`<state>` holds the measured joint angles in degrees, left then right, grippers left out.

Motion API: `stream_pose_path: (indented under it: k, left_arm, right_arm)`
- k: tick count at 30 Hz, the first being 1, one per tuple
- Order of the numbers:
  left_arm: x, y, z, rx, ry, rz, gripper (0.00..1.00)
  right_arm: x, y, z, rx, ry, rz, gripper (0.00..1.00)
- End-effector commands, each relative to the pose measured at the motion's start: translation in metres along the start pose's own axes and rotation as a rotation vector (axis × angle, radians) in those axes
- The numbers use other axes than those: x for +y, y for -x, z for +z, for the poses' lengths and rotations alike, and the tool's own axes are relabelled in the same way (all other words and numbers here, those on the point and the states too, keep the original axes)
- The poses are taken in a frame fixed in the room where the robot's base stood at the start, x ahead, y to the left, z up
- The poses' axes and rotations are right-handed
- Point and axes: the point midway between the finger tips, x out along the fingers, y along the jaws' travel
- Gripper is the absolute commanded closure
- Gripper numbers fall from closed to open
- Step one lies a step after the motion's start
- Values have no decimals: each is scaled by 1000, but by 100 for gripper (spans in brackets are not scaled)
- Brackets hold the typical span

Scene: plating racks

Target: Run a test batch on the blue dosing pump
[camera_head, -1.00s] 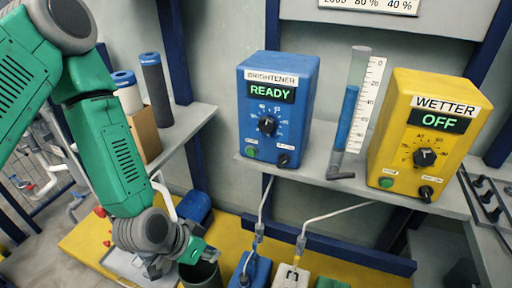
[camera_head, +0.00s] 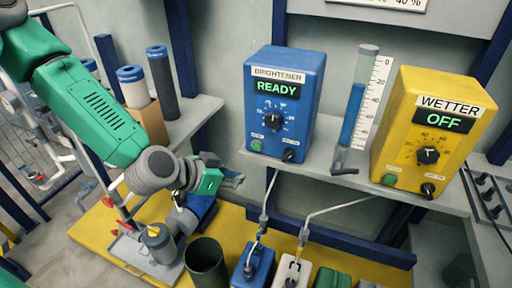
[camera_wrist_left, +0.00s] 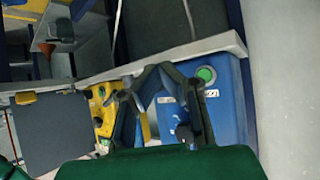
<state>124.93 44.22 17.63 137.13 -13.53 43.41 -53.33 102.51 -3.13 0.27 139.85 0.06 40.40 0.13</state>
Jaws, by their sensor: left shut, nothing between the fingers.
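The blue dosing pump (camera_head: 283,105), labelled BRIGHTENER, stands on the grey shelf and its display reads READY. It has a dial (camera_head: 276,124), a green button (camera_head: 257,146) and a black switch knob (camera_head: 289,155). In the left wrist view the blue pump (camera_wrist_left: 228,115) lies beyond the fingers, with the green button (camera_wrist_left: 207,74) to their right. My left gripper (camera_head: 234,180) is shut and empty, below and left of the pump, apart from it. My right gripper is not in view.
The yellow WETTER pump (camera_head: 432,125) reads OFF. Between the pumps stands a graduated tube (camera_head: 367,65) with blue liquid. Hoses run down to a blue container (camera_head: 252,270) and a white container (camera_head: 291,273). A dark cup (camera_head: 206,262) stands on the yellow bench.

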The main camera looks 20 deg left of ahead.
Motion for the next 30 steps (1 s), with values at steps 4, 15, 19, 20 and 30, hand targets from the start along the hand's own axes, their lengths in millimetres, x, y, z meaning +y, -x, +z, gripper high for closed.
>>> stream_pose_path:
  k: [4, 15, 19, 20, 30]
  left_arm:
    - [-7, -10, -7, 1, -1, -2, 100]
    - [-33, -46, -32, 0, -1, -2, 100]
    - [-39, -54, -38, 0, -2, -1, 100]
    - [-40, -55, -40, 0, -2, -1, 100]
    - [-43, -59, -43, 0, 0, 1, 100]
  right_arm:
    - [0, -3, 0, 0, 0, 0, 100]
    - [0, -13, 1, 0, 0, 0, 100]
    - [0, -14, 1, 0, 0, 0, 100]
    - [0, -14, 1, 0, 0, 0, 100]
    - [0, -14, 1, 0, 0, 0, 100]
